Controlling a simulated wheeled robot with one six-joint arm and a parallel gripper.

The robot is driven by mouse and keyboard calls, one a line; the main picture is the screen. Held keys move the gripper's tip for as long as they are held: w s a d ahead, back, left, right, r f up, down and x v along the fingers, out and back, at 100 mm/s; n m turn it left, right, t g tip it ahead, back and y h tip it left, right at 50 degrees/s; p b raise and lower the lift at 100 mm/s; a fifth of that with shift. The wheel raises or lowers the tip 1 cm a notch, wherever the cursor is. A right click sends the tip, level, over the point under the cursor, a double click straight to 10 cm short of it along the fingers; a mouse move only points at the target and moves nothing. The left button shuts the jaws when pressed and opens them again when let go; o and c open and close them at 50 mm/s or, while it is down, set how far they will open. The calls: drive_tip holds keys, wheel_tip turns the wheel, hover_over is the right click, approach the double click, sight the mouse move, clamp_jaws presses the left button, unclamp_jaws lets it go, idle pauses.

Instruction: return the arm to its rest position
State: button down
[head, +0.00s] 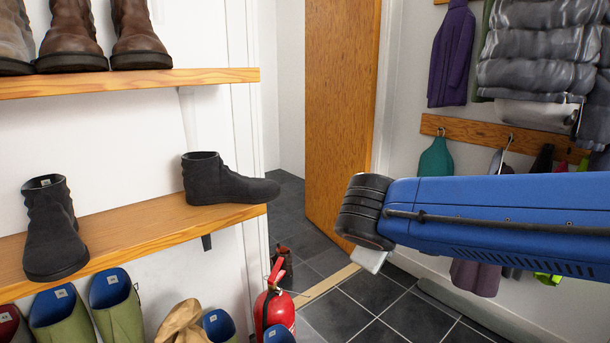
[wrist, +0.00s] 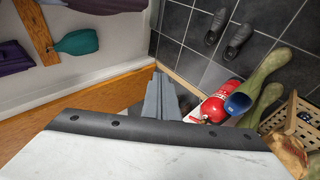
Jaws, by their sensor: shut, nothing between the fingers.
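My gripper (wrist: 160,92) shows in the wrist view as grey fingers, held together with nothing between them. It is in the air, with the tiled floor and a red fire extinguisher (wrist: 216,106) behind it in the picture. A small pale part shows below that joint. The fingers themselves cannot be made out in the head view.
A wooden shelf (head: 120,240) with black boots stands at left, wellies below it. The fire extinguisher (head: 274,308) stands near the doorway. A wooden door (head: 335,110) is behind my arm. Coats hang from a peg rail (head: 480,133) at right.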

drive_tip(key=s+d+f+m+g+y, duration=0.1)
drive_tip(key=s+d+f+m, duration=0.3)
drive_tip(key=s, duration=0.5)
drive_tip(key=s+d+f+m+g+y, duration=0.2)
drive_tip(key=s+d+f+m+y, duration=0.1)
drive_tip(key=s+d+f+m, duration=0.2)
drive_tip(key=shift+s+d+f, duration=0.75)
drive_tip(key=shift+s+d, duration=0.5)
drive_tip(key=shift+s, duration=0.65)
drive_tip(key=shift+a, duration=0.1)
